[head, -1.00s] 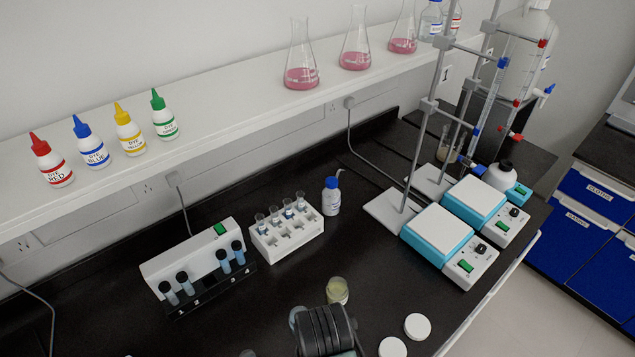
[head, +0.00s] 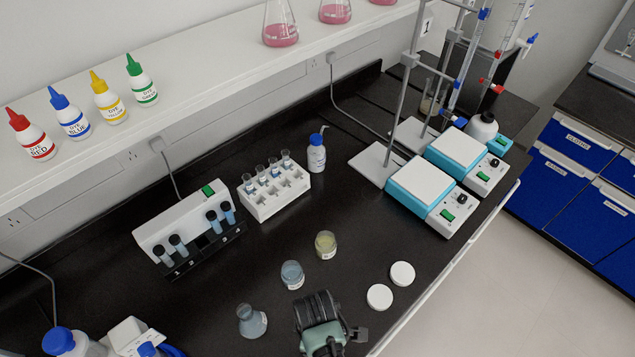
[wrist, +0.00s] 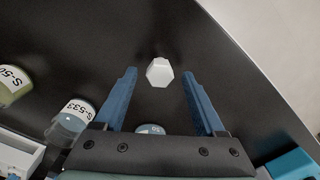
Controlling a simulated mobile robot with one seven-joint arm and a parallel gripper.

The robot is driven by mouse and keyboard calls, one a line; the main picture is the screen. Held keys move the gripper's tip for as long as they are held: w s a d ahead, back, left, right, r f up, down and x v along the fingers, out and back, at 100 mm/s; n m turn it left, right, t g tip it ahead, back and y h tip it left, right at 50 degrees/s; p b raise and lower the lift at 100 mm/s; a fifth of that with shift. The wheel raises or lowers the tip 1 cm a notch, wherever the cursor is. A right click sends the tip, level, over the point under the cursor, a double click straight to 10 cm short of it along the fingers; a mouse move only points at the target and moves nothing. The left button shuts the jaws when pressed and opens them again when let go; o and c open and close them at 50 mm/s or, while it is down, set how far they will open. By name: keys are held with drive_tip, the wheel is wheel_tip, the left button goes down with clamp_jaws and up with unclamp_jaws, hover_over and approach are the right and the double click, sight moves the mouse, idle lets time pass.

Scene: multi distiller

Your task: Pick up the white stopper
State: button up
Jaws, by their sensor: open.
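The white stopper (wrist: 159,72) is a small pale, six-sided piece on the black bench top. In the wrist view it lies between the tips of the two blue fingers, with a gap on each side. My gripper (wrist: 159,80) is open and empty. I cannot tell from this view how far the fingertips are above the bench. In the head view my dark gripper body (head: 320,318) is at the bottom middle. It hides the fingertips, and I do not make out the stopper there.
A small flask (head: 251,321), a blue-filled jar (head: 292,276) and a yellow-filled jar (head: 326,244) stand close to my gripper. Two white round lids (head: 379,297) (head: 402,273) lie to its right. A tube rack (head: 275,193) and hotplates (head: 420,184) stand farther back. The bench edge is to the right.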

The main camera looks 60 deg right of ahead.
drive_tip(key=shift+f, duration=0.6)
clamp_jaws()
drive_tip(key=shift+r, duration=0.1)
